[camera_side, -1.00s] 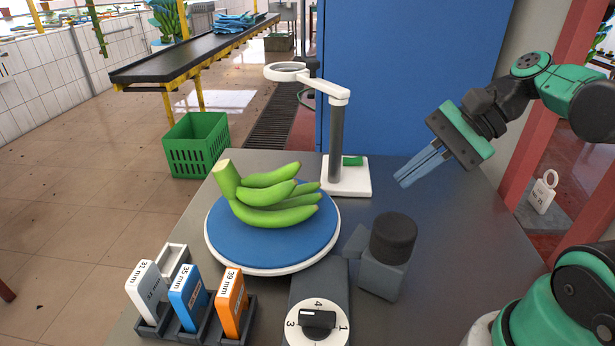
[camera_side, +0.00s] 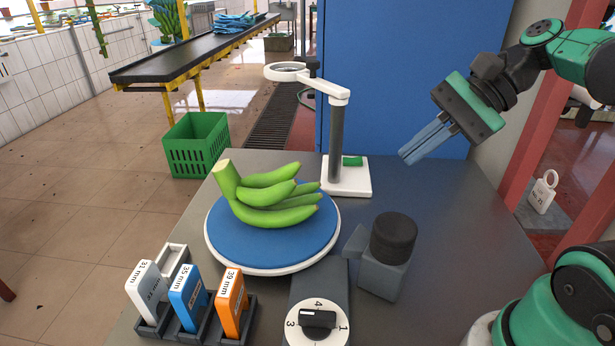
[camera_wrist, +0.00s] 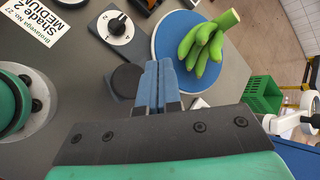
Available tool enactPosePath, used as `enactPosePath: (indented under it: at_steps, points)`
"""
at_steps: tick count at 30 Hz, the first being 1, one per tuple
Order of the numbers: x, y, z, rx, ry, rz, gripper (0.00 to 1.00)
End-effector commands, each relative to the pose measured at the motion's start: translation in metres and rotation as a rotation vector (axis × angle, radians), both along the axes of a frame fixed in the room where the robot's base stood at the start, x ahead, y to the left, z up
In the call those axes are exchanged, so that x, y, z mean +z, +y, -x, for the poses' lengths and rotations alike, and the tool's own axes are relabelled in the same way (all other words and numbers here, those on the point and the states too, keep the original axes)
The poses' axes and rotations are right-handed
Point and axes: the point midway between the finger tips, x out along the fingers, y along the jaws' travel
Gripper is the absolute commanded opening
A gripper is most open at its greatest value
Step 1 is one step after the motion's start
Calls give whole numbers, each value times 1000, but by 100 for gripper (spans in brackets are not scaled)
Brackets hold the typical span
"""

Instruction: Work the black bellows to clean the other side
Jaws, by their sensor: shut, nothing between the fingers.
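The black bellows (camera_side: 393,237) is a ribbed round cap on a grey block, right of the turntable; its nozzle points left toward the bananas. In the wrist view the bellows (camera_wrist: 127,82) is partly hidden behind my fingers. A hand of green bananas (camera_side: 270,200) lies on the blue-topped turntable (camera_side: 236,239), its cut stem up at the left. The bananas also show in the wrist view (camera_wrist: 205,45). My gripper (camera_side: 404,158) is shut and empty, in the air above and behind the bellows, apart from it. Its blue fingers are together in the wrist view (camera_wrist: 158,63).
A dial (camera_side: 317,322) with numbers is at the front. Gauge blocks in blue (camera_side: 188,299), orange (camera_side: 232,303) and white (camera_side: 148,292) stand in a rack at front left. A white ring stand (camera_side: 337,140) rises behind the turntable. The table's right side is clear.

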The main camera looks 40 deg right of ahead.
Motion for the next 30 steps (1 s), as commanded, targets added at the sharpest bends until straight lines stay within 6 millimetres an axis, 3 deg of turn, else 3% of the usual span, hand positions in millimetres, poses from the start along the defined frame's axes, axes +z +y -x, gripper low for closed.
enactPosePath:
  at_steps: [14, 30]
  points:
    - [2, 0, 0, 0, 0, 0, 0]
    - [-64, 0, 0, 0, 0, 0, 0]
